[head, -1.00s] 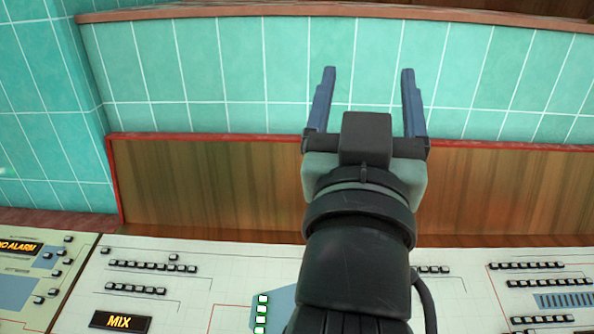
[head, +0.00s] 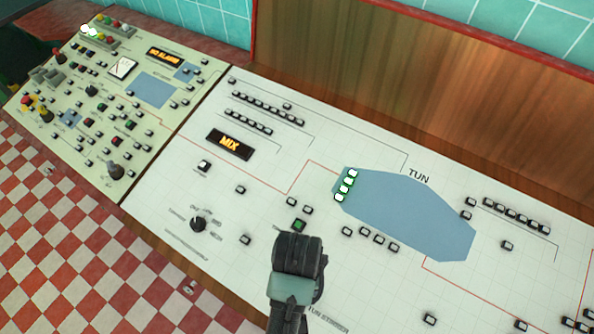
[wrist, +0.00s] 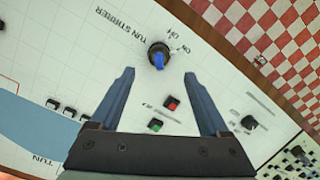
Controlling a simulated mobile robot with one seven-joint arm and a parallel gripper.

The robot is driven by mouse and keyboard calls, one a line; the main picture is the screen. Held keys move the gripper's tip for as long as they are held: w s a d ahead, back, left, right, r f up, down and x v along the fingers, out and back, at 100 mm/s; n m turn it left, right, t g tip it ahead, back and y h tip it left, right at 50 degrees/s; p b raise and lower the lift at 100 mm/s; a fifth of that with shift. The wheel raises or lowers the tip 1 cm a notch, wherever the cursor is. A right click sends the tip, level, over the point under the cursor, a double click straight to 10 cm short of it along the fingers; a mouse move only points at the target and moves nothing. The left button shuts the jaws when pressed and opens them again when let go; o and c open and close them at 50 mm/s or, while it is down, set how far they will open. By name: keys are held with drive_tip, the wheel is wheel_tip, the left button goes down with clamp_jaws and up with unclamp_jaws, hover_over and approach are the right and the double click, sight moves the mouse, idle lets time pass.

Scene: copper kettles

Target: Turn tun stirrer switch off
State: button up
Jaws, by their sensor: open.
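The tun stirrer switch (wrist: 158,56) is a round dark knob with a blue grip, beside the "TUN STIRRER" lettering and ON and OFF marks in the wrist view. I cannot tell for sure which mark it points to. My gripper (wrist: 159,73) is open and empty, pointing down at the panel. The knob lies between and just beyond the fingertips in the picture, with no visible contact. In the head view my wrist (head: 298,255) is over the lower middle of the panel and hides the knob; the fingers do not show there.
A red button (wrist: 172,103) and a green button (wrist: 156,126) sit close to the knob. Another dark knob (head: 198,223) is further left on the white panel (head: 270,150). A wooden backboard (head: 400,90) rises behind it. The checkered floor (head: 60,230) is open at left.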

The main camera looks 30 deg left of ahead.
wheel_tip(320, 180, down, 10)
drive_tip(key=shift+r, duration=0.15)
idle(0.3)
clamp_jaws()
drive_tip(key=shift+w+r+n+p, duration=0.1)
drive_tip(key=shift+n+p, duration=0.3)
drive_tip(key=shift+n, duration=0.1)
drive_tip(key=shift+d+n+p, duration=0.1)
drive_tip(key=shift+n+p, duration=0.8)
drive_tip(key=shift+n, duration=0.9)
drive_tip(key=shift+w+n+p, duration=0.1)
drive_tip(key=shift+n+p, duration=0.5)
drive_tip(key=shift+n, duration=1.7)
